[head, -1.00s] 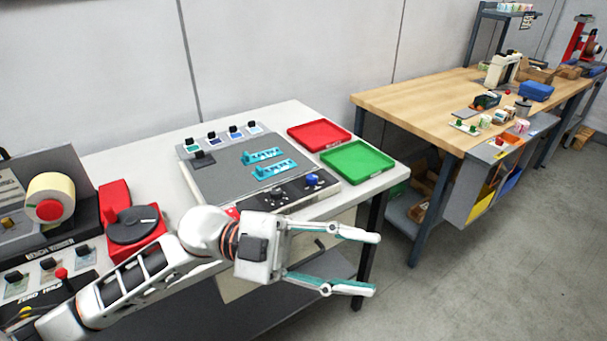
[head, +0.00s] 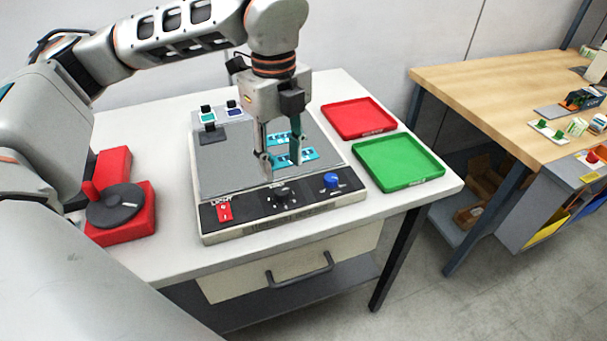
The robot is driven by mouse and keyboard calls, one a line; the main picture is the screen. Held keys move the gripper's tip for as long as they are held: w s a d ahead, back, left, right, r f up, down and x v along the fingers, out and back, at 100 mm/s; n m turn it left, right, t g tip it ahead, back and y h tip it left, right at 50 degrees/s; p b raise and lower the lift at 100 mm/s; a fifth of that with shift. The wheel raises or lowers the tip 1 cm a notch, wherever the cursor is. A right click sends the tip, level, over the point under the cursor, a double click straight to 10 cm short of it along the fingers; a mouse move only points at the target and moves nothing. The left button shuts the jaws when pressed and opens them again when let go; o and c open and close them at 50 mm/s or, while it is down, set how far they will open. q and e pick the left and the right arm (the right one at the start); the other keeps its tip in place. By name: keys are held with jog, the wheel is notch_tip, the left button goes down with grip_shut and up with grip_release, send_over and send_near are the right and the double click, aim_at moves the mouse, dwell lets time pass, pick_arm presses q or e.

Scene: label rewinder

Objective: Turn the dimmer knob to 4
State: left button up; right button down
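A light-box panel (head: 244,209) runs along the front of a grey board on the white table. In its middle is a black knob (head: 282,194) with marks around it, too small to read. A blue knob (head: 332,180) is to its right and a red light switch (head: 224,212) to its left. I cannot read which knob is labelled dimmer. My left gripper (head: 282,167) points down over the board, just behind the black knob in the picture. Its fingers are apart with nothing between them. My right gripper is not in view.
A red tray (head: 359,118) and a green tray (head: 400,164) stand to the right. A red base with a dark disc (head: 114,206) is at the left. A drawer handle (head: 300,269) sticks out below.

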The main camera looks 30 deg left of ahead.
aim_at(282, 191)
pick_arm(q)
jog(key=shift+w+a, duration=0.15)
jog(key=shift+a, duration=0.1)
notch_tip(282, 191, down, 8)
jog(key=shift+r, duration=0.25)
grip_shut()
